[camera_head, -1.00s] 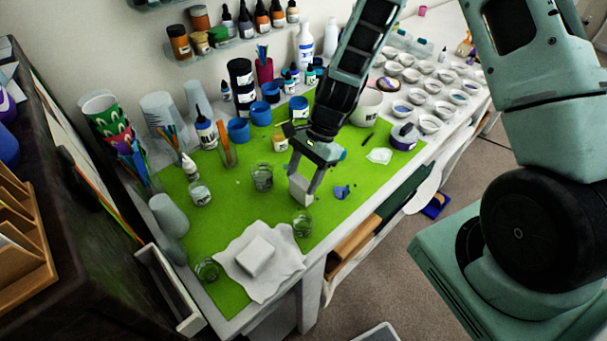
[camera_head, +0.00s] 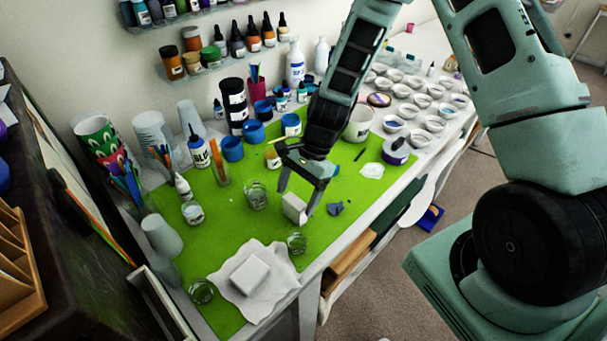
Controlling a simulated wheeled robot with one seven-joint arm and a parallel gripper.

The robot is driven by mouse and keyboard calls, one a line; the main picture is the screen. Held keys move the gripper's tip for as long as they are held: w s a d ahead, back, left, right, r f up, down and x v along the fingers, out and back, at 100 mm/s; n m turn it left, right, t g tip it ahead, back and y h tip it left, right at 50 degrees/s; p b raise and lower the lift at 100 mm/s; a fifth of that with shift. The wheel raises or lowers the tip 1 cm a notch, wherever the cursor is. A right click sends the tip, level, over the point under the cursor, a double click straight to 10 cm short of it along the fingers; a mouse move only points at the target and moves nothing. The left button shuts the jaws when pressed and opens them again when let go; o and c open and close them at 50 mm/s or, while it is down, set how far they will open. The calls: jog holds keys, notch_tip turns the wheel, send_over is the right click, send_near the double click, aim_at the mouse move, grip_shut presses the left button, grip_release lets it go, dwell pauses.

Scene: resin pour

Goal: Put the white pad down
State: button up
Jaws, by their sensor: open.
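The white pad (camera_head: 294,208) is a small pale block at the front middle of the green mat (camera_head: 230,212). It appears to stand on the mat, between the fingertips of my gripper (camera_head: 296,202). My gripper points down over it and its jaws are open. The right finger is close beside the pad; I cannot tell whether it touches. A second white block (camera_head: 250,274) lies on a crumpled white sheet (camera_head: 277,290) at the near left of the mat.
Clear glass cups stand close by, one in front (camera_head: 297,242) and one behind left (camera_head: 256,194). A blue-grey scrap (camera_head: 336,208) lies right of the pad. Bottles and blue-lidded jars (camera_head: 232,148) crowd the back. The mat left of the pad has free room.

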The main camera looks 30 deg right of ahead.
jog(key=b+v, duration=0.2)
jog(key=v, duration=0.9)
jog(key=s+a+r+n+h, duration=0.1)
jog(key=s+a+r+n, duration=0.2)
jog(key=s+n, duration=0.4)
jog(key=s+a+r+n+t+h, duration=0.1)
jog(key=s+a+r+n+h, duration=0.1)
jog(key=s+a+n, duration=0.3)
jog(key=s+a+r+n+h, duration=0.1)
jog(key=s+a+r+n, duration=0.2)
jog(key=s+n, duration=0.7)
jog(key=shift+a+r+t, duration=0.3)
jog(key=shift+a+r, duration=0.1)
